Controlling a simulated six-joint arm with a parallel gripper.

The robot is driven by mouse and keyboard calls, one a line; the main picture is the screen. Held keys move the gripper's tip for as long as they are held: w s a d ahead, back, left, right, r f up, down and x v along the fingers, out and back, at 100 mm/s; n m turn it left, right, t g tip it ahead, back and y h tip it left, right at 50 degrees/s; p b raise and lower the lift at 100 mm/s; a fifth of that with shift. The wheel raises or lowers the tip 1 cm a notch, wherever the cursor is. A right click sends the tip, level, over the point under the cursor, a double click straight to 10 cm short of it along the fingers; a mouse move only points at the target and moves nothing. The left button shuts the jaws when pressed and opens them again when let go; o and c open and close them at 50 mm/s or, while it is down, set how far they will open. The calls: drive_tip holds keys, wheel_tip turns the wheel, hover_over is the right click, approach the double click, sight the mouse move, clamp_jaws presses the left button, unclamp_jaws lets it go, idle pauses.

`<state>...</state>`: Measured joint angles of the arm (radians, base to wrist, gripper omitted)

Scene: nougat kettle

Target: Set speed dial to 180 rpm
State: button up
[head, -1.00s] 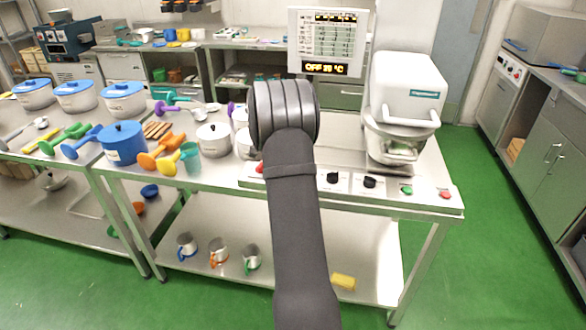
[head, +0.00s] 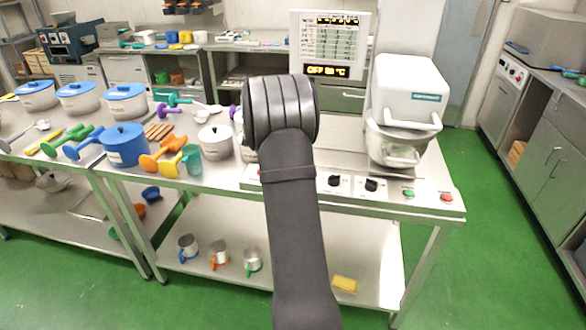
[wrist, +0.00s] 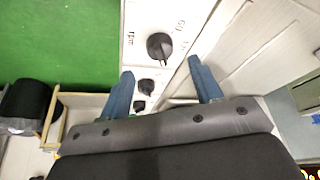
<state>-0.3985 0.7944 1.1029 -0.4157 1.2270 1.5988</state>
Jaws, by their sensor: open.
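Two black dials, a left dial (head: 335,181) and a right dial (head: 372,184), show on the front panel of the steel table in the head view. In the wrist view a large black dial (wrist: 160,46) lies just beyond and between the blue fingertips. Smaller dials (wrist: 146,86) line up below it. I cannot tell for sure from the blurred, rotated markings which is the speed dial or what it reads. My gripper (wrist: 162,68) is open, with its fingers apart and nothing between them. In the head view my arm hides the gripper.
A green button (head: 409,193) and a red button (head: 447,198) sit right of the dials. A white mixer (head: 408,95) stands behind them. A display (head: 328,71) shows OFF and a temperature.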

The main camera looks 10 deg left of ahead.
drive_tip(key=v, duration=1.1)
drive_tip(key=shift+a+r, duration=0.1)
drive_tip(key=x, duration=1.7)
